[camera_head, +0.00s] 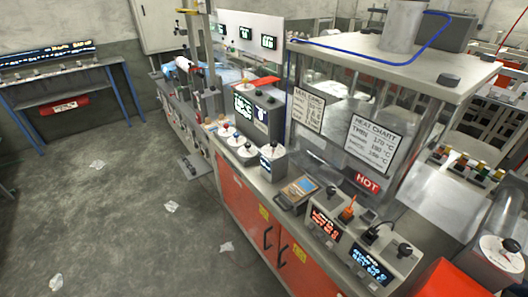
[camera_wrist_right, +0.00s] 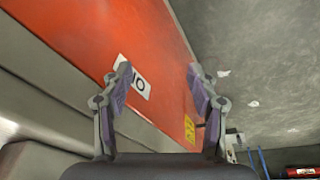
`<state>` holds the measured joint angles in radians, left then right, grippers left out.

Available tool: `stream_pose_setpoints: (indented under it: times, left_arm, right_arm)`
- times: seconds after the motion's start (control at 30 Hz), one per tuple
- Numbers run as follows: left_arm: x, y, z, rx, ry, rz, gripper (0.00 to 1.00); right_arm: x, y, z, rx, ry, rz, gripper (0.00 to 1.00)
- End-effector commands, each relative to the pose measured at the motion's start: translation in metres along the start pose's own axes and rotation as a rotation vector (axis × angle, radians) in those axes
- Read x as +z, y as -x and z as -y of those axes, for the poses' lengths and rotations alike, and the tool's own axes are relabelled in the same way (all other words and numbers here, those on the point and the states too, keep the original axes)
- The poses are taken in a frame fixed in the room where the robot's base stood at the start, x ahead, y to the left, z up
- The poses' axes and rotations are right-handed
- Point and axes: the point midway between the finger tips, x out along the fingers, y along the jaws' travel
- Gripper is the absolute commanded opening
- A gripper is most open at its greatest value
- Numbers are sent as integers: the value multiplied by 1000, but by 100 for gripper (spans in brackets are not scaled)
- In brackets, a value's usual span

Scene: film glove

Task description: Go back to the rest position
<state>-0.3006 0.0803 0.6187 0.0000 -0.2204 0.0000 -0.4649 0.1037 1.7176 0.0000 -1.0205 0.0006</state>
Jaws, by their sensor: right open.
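My right gripper (camera_wrist_right: 160,88) shows in the right wrist view, its two fingers with purple pads spread apart and nothing between them. Beyond the fingers is the orange cabinet front (camera_wrist_right: 120,40) with a white label (camera_wrist_right: 134,80) and a yellow label (camera_wrist_right: 189,130). The gripper looks apart from the cabinet, though the exact gap is hard to tell. Neither gripper shows in the head view.
In the head view, a long machine bench with orange doors (camera_head: 238,200) runs along the right, with a HOT sign (camera_head: 367,183) and control boxes (camera_head: 325,222). The grey floor (camera_head: 120,215) at left is open, with scattered paper scraps (camera_head: 171,206). A blue-legged table (camera_head: 60,85) stands at the back left.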

Motion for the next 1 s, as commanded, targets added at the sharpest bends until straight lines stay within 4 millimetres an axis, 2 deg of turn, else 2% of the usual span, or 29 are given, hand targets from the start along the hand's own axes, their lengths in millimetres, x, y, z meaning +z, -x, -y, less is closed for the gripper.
stream_pose_setpoints:
  times: [0.03, 0.1, 0.17, 0.2, 0.3, 0.33, 0.43, 0.5, 0.57, 1.0]
  left_arm:
    - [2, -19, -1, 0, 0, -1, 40]
    - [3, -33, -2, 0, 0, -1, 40]
    - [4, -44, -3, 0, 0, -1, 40]
    - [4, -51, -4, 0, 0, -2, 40]
    - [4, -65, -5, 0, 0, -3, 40]
    - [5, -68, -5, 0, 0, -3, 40]
    - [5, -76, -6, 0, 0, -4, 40]
    - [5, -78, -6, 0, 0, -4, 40]
    - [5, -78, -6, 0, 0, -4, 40]
    - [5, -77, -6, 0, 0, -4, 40]
  right_arm:
    - [26, -47, 2, -1, -3, 26, 59]
    - [64, -99, 4, -3, -8, 48, 59]
    - [100, -138, 7, -4, -11, 66, 59]
    - [125, -161, 9, -5, -14, 78, 59]
    - [184, -200, 13, -8, -19, 103, 59]
    - [198, -208, 15, -9, -20, 108, 59]
    - [237, -224, 18, -11, -23, 123, 59]
    - [254, -228, 19, -12, -24, 129, 59]
    - [261, -229, 20, -12, -25, 131, 59]
    - [264, -227, 20, -12, -25, 132, 59]
